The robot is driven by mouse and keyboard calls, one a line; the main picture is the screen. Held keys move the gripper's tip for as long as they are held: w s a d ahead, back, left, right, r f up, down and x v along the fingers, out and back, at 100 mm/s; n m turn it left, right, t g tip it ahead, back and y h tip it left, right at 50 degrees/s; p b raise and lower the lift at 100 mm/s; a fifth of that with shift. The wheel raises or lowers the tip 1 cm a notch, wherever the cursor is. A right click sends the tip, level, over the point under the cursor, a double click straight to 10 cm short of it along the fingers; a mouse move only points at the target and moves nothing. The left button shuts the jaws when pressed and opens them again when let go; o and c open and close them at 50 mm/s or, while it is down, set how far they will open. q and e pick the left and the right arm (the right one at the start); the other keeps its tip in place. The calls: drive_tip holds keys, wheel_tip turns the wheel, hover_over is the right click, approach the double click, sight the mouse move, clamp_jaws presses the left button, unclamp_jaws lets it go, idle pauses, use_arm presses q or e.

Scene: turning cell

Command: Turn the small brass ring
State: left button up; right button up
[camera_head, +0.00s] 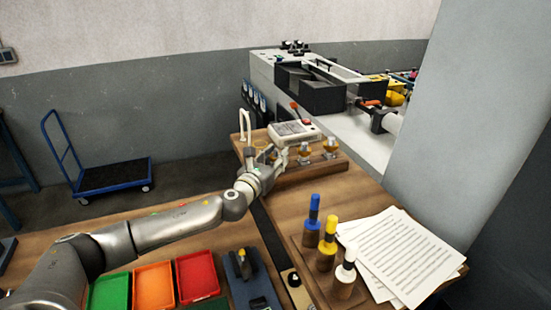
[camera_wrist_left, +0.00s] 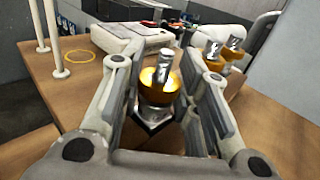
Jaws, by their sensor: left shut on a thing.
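A brass ring (camera_wrist_left: 148,92) with a bright steel pin (camera_wrist_left: 167,66) through it stands between the fingers of my left gripper (camera_wrist_left: 163,75) in the left wrist view. The gripper is shut on this brass ring, which sits on a dark metal base low between the finger pads. In the head view my left gripper (camera_head: 270,160) is at the left end of a wooden block (camera_head: 310,170), and its fingers largely hide the held ring. Two more brass pieces with steel pins, a middle one (camera_head: 304,153) and a right one (camera_head: 330,146), stand on the block. My right gripper is out of view.
A white control box (camera_head: 293,131) with a red lever stands behind the block. A white post frame (camera_head: 244,126) and a flat yellow ring (camera_wrist_left: 80,56) are to the left.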

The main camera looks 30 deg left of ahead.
use_arm(q)
drive_tip(key=shift+a+f+m+h+b, duration=0.15)
drive_tip(key=shift+m+h+b, duration=0.35)
drive_tip(key=shift+h, duration=0.3)
drive_tip(key=m+g+h+b, duration=0.1)
drive_tip(key=m+h+b, duration=0.1)
drive_tip(key=h+b, duration=0.2)
drive_tip(key=m+g+h+b, duration=0.1)
drive_tip(key=m+h+b, duration=0.2)
drive_tip(key=h+b, duration=0.1)
drive_tip(key=shift+w+m+g+b, duration=0.1)
drive_tip(key=shift+m+g+b, duration=0.25)
drive_tip(key=shift+b, duration=0.45)
drive_tip(key=shift+r+m+g+h+b, duration=0.2)
drive_tip(key=shift+m+g+h+b, duration=0.25)
drive_tip(key=shift+h+b, duration=0.4)
drive_tip(key=o, duration=1)
drive_tip(key=shift+o, duration=0.2)
drive_tip(key=shift+f, duration=0.1)
drive_tip(key=v, duration=1.2)
